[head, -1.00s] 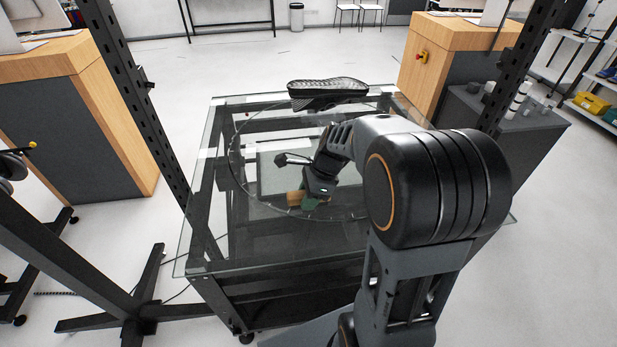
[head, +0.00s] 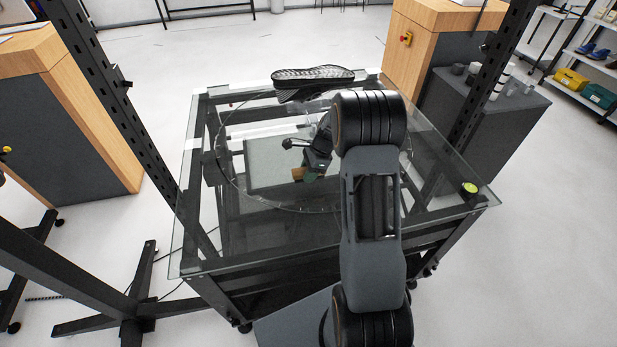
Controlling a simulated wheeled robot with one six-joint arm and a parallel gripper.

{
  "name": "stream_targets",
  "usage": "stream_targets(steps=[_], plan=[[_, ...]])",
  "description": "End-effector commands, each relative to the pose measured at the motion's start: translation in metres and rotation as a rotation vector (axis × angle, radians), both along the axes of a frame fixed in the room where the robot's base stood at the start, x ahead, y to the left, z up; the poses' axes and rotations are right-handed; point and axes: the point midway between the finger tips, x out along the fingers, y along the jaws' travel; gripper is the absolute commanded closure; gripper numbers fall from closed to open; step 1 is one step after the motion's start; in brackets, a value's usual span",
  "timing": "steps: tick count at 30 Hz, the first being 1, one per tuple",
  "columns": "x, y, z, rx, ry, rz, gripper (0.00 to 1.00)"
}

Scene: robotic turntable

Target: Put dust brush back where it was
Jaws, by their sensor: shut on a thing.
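My gripper (head: 313,174) is above the glass turntable, left of my forearm. It is shut on the dust brush (head: 298,174), of which a short tan wooden part shows at the left of the fingers. The rest of the brush is hidden by the gripper, and I cannot tell whether it touches the glass. The round turntable plate (head: 240,190) is clear glass with a marked rim, on a glass-topped black frame table (head: 225,250).
A dark shoe sole (head: 313,78) is at the turntable's far side. A small yellow-green and black round object (head: 469,188) lies at the table's right corner. Black uprights (head: 118,125) stand on both sides. The glass's front left is clear.

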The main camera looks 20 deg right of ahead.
Motion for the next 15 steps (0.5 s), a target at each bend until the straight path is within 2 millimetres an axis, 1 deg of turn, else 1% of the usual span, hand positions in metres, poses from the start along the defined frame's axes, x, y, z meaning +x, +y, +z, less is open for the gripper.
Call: stream_targets(steps=[5,10,12,15], plan=[[0.005,-0.005,-0.009,0.000,0.002,-0.001,0.86],[0.005,-0.005,-0.029,0.002,0.003,-0.002,0.86],[0.006,-0.005,-0.035,0.001,0.001,-0.001,0.86],[0.006,-0.005,-0.039,0.000,-0.001,-0.001,0.86]])
